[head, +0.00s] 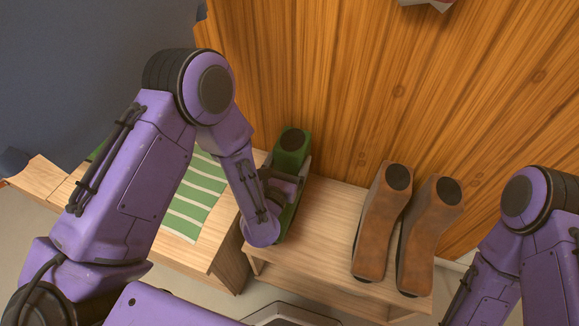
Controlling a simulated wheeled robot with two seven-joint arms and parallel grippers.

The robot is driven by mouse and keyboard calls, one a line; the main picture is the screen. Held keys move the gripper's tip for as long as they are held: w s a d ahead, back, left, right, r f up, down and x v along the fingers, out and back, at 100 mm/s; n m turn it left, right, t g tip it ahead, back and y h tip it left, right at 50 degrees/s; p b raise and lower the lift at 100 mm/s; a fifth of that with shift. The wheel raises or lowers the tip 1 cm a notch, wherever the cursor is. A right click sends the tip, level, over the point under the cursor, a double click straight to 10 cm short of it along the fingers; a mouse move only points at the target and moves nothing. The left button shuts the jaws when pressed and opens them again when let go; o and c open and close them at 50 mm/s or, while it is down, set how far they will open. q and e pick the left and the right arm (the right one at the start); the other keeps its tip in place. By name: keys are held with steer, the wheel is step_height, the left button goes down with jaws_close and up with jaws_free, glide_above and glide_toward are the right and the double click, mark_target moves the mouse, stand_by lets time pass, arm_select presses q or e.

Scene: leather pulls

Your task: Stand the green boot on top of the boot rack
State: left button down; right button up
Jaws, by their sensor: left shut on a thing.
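The green boot (292,152) is upright, its dark opening facing up, at the left end of the wooden boot rack (310,262). My left gripper (286,188) is shut on the boot from the near side. My arm and gripper hide much of the boot's lower part, so I cannot tell whether its sole touches the rack top. My right arm shows at the right edge, but its gripper is out of view.
Two brown boots (373,235) (428,240) stand side by side on the right part of the rack. A table with a green and white striped mat (197,205) is to the left. A wooden wall (330,90) rises behind. The rack top is clear between the green and brown boots.

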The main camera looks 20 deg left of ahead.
arm_select(q)
steer(key=shift+f, duration=1.1)
jaws_free()
steer(key=shift+r, duration=0.2)
steer(key=s, duration=1.2)
steer(key=shift+a, duration=0.2)
